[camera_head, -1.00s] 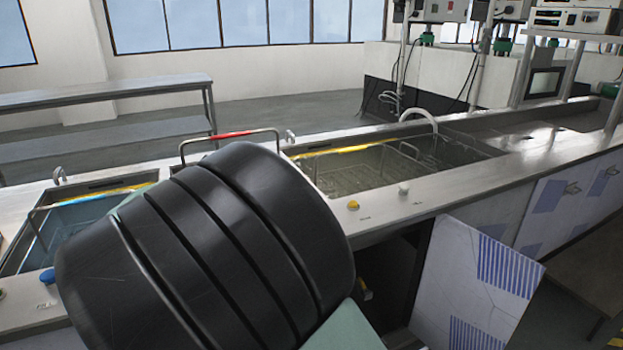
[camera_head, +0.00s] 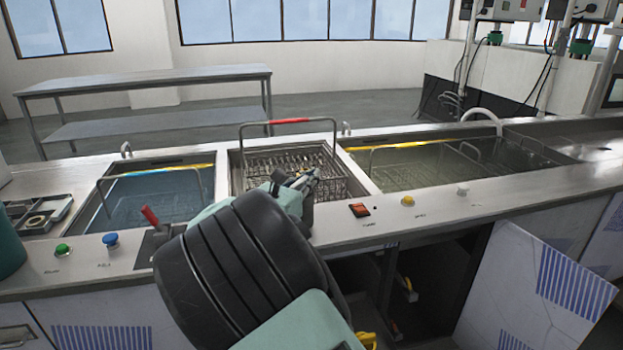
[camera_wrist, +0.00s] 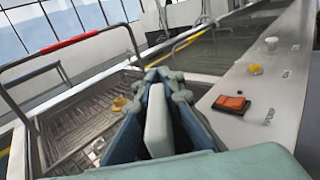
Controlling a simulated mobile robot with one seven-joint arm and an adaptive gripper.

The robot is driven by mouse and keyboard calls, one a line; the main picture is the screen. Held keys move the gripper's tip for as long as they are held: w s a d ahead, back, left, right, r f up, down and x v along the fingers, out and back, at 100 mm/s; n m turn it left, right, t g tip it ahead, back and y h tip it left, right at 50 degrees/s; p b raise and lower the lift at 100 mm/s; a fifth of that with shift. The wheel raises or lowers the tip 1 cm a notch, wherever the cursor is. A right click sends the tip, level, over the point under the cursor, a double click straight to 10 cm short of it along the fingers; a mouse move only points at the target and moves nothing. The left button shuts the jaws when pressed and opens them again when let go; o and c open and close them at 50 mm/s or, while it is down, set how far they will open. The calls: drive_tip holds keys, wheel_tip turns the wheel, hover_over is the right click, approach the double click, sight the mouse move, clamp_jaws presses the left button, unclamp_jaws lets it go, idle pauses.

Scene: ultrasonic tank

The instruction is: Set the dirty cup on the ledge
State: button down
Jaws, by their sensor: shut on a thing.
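My gripper (camera_head: 303,184) is over the front part of the middle tank, beside the wire basket. In the wrist view its blue-grey fingers (camera_wrist: 165,80) are shut on a pale grey, flat-looking thing (camera_wrist: 158,125). I cannot tell from its shape whether this is the dirty cup; most of it is hidden between the fingers. No other cup can be made out. The steel ledge (camera_head: 450,208) runs along the front of the tanks, right of and below my fingertips.
The wire basket (camera_head: 335,150) with a red-topped handle sits in the middle tank. A blue tank (camera_head: 150,195) is at left and a grey tank (camera_head: 430,172) at right. A red switch (camera_head: 359,210) and yellow button (camera_head: 408,201) stand on the ledge. A cabinet door (camera_head: 540,270) hangs open below.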

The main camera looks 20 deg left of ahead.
drive_tip(key=shift+f, duration=0.15)
drive_tip(key=c, duration=2.1)
unclamp_jaws()
drive_tip(key=p+v, duration=0.1)
drive_tip(key=v, duration=1.1)
drive_tip(key=shift+s, duration=0.1)
